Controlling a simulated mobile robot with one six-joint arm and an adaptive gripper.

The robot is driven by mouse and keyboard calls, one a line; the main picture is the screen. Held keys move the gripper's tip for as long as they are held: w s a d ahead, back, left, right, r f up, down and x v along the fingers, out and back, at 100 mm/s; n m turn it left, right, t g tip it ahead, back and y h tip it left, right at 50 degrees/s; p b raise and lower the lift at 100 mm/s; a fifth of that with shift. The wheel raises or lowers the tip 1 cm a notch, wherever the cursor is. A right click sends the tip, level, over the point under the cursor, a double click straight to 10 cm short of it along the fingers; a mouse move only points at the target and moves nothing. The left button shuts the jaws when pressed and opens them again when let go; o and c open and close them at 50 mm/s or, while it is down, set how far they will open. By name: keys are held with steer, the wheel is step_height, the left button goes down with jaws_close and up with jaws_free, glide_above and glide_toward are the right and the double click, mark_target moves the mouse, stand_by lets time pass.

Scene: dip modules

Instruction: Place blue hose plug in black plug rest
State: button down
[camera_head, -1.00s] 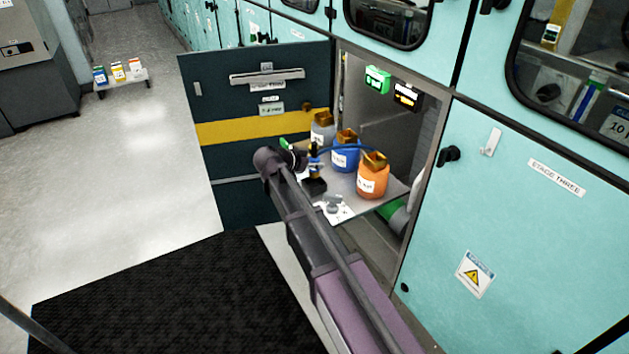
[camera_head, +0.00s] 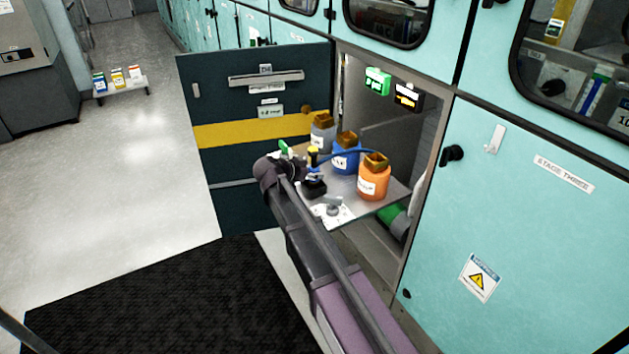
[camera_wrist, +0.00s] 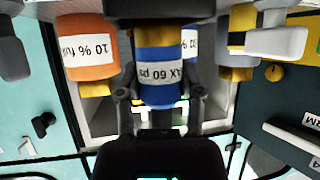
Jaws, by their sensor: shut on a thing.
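The blue hose plug (camera_wrist: 158,68) is between my gripper's two fingers (camera_wrist: 160,96) in the wrist view, which looks inverted. It is a blue cylinder with a white "60 psi" label and a yellow band. My gripper is shut on it. A black block (camera_wrist: 160,10), apparently the black plug rest, lies close by the plug's yellow end. I cannot tell whether they touch. In the head view the black plug rest (camera_head: 314,188) appears on the grey shelf, beside my gripper (camera_head: 297,166). The plug is mostly hidden there by my wrist.
Orange (camera_head: 373,182), blue (camera_head: 345,160) and grey (camera_head: 322,135) bottles stand close on the pull-out shelf (camera_head: 385,208). A blue hose (camera_head: 360,151) arcs near them. The dark cabinet door (camera_head: 245,145) is open on the left. A grey knob (camera_head: 333,208) sits at the shelf's front.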

steer(key=shift+f+b, duration=0.4)
steer(key=shift+f, duration=0.3)
steer(key=shift+f, duration=0.1)
steer(key=shift+c, duration=1.2)
jaws_free()
steer(key=shift+r, duration=0.2)
steer(key=shift+s+a+r+p, duration=0.15)
steer(key=shift+a+r+p, duration=0.05)
steer(key=shift+p, duration=0.1)
steer(key=p+v, duration=0.5)
steer(key=v, duration=0.6)
steer(key=shift+s+a, duration=0.2)
